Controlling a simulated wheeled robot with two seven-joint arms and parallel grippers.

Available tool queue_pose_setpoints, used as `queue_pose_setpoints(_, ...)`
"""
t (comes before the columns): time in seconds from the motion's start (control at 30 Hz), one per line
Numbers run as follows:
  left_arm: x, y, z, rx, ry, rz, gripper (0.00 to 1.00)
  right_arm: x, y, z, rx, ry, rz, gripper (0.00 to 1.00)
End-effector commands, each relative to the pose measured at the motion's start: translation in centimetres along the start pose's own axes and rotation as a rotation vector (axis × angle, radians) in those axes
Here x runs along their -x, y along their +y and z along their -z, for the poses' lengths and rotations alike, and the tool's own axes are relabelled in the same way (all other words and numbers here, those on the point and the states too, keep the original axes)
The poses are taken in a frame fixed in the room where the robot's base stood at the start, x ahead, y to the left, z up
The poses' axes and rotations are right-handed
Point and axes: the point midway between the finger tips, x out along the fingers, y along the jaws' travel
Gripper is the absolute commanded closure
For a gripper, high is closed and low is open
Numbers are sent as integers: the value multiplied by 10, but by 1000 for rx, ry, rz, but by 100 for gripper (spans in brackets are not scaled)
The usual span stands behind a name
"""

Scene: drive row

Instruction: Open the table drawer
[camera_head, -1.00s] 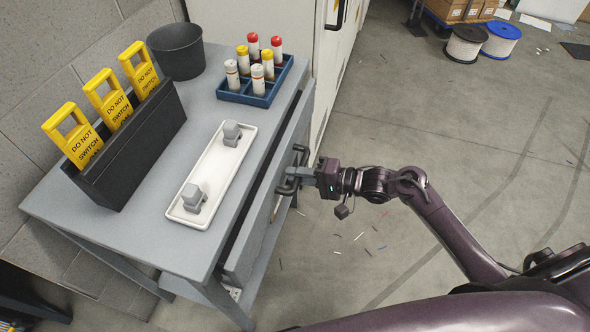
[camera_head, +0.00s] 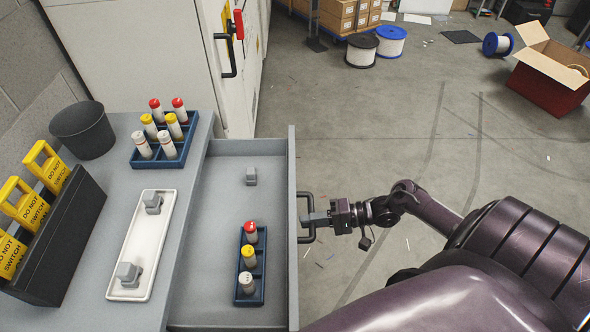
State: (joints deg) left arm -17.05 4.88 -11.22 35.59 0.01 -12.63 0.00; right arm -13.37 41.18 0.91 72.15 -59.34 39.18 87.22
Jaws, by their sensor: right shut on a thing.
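The table drawer (camera_head: 216,191) is pulled well out from the grey table (camera_head: 86,202), and its inside shows. In it are a blue rack (camera_head: 251,296) with red, yellow and white capped tubes, and a small grey block (camera_head: 251,176). The dark drawer handle (camera_head: 308,197) is on the drawer's front panel (camera_head: 292,230). My right gripper (camera_head: 308,219) reaches in from the right and is shut on the handle. My left gripper is not in view.
On the table top stand a dark bin (camera_head: 84,131), a blue rack of tubes (camera_head: 163,138), a white tray (camera_head: 140,262) with two grey blocks, and a black holder (camera_head: 66,238) of yellow tags. A white cabinet (camera_head: 152,48) stands behind. Floor to the right is open.

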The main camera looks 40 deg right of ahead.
Motion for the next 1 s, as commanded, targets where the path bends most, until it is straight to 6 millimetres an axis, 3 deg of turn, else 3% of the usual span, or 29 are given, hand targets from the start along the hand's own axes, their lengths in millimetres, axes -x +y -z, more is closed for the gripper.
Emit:
queue_pose_setpoints(0.53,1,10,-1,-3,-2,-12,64,9,3,0,-1,-1,-1,100)
queue_pose_setpoints(0.57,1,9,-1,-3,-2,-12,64,9,3,0,-1,-1,-1,81)
queue_pose_setpoints(0.7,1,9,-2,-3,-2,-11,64,9,2,0,-1,-1,-1,64)
queue_pose_setpoints(1.0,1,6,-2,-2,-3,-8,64,11,3,0,0,0,-1,64)
